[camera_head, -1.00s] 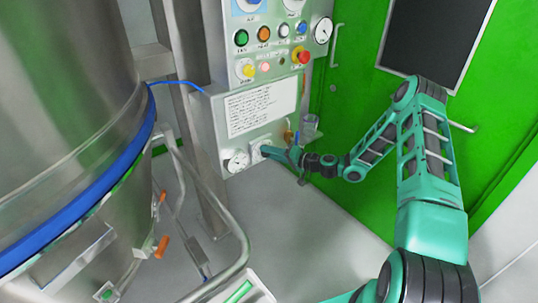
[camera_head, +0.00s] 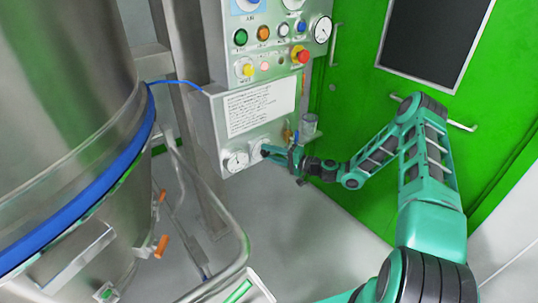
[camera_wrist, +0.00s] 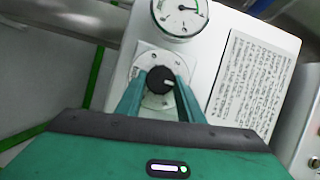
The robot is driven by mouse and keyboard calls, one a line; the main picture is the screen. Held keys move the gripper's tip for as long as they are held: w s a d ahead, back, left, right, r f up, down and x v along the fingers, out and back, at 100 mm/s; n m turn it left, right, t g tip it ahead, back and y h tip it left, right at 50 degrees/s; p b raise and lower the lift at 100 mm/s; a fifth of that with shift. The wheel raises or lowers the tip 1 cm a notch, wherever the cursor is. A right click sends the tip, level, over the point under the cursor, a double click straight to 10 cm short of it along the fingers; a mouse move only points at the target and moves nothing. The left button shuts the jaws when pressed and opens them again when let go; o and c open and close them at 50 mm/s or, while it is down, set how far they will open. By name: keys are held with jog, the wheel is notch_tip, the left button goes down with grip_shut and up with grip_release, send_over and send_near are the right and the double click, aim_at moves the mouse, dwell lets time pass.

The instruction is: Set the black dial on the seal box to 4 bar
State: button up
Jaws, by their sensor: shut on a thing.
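The seal box (camera_head: 215,125) is a pale grey box with a printed label, mounted beside the steel vessel. Its black dial (camera_wrist: 160,79) sits on a round white scale plate in the wrist view, with a light mark on the knob's right side. The scale figures are too small to read. A round gauge (camera_wrist: 181,14) with a needle is on the same face, and it shows in the head view (camera_head: 236,161) left of the dial. My gripper (camera_wrist: 159,84) is shut on the dial, one finger on each side. In the head view my gripper (camera_head: 268,151) hides the dial.
A panel of coloured buttons (camera_head: 264,36) and a red emergency stop (camera_head: 303,57) are above the box. A small clear cup (camera_head: 308,127) is close to the right of my gripper. The steel vessel (camera_head: 60,120) fills the left, a green door (camera_head: 350,100) the right.

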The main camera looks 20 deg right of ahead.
jog(key=shift+d+f, duration=0.25)
jog(key=shift+d, duration=0.1)
jog(key=o, duration=1)
jog(key=shift+o, duration=0.3)
jog(key=shift+a+r, duration=0.1)
jog(key=shift+a, duration=0.05)
jog(key=v, duration=1)
jog(key=shift+s+d, duration=0.25)
jog(key=shift+r, duration=0.1)
